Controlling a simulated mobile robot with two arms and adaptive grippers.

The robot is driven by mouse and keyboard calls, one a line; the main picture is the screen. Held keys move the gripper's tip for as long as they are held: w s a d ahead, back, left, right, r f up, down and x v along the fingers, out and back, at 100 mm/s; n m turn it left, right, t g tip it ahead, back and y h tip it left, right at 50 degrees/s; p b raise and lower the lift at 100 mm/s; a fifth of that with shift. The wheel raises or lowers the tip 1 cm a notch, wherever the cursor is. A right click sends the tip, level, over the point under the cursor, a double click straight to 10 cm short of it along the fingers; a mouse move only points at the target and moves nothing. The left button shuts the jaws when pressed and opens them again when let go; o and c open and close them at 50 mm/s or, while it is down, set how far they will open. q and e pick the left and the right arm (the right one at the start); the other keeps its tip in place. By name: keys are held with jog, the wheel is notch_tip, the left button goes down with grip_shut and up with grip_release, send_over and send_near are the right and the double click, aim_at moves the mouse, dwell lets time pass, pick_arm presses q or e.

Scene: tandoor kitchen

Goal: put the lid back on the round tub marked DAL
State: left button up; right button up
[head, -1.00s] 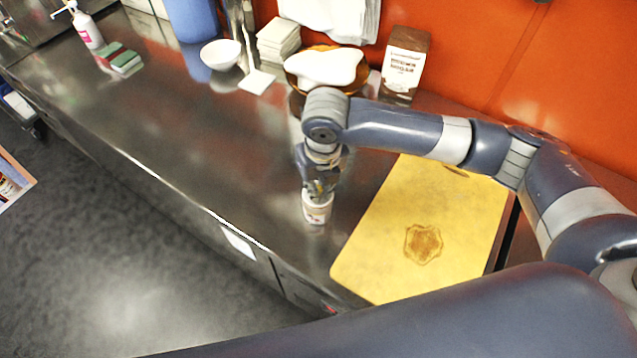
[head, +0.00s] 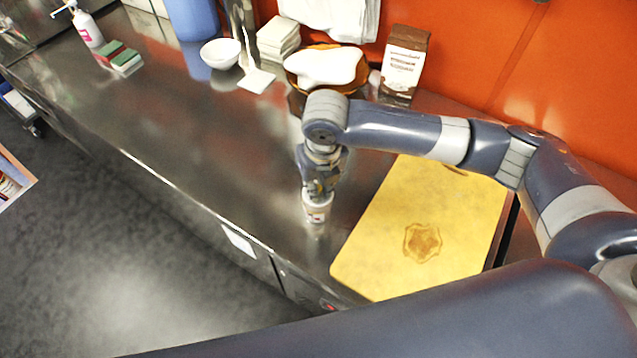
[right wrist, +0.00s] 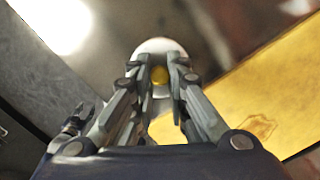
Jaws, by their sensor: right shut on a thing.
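The small round white tub (head: 316,213) stands upright at the counter's front part, left of the yellow board; its label is too small to read. My right gripper (head: 318,193) points down right over the tub and hides its top. In the right wrist view, a white round lid (right wrist: 160,47) with a yellow knob (right wrist: 159,75) lies between the fingertips, and my right gripper (right wrist: 160,84) is shut on the knob. The lid covers the tub from above there; whether it rests on the rim cannot be told.
A yellow board (head: 400,215) with a brown mark lies right of the tub. A brown-and-white bag (head: 404,63), a brown bowl (head: 297,79), stacked white squares (head: 278,38) and a white bowl (head: 220,53) stand at the back. The steel counter left of the tub is clear.

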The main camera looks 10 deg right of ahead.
jog(key=shift+p, duration=0.4)
dwell(0.5)
jog(key=o, duration=0.9)
jog(key=shift+o, duration=0.5)
jog(key=o, duration=0.4)
jog(key=shift+c, duration=0.2)
jog(key=shift+r, duration=0.15)
notch_tip(320, 180, up, 5)
jog(key=p, duration=0.5)
jog(key=shift+f, duration=0.2)
jog(key=shift+r+p, duration=0.9)
jog(key=shift+r, duration=0.2)
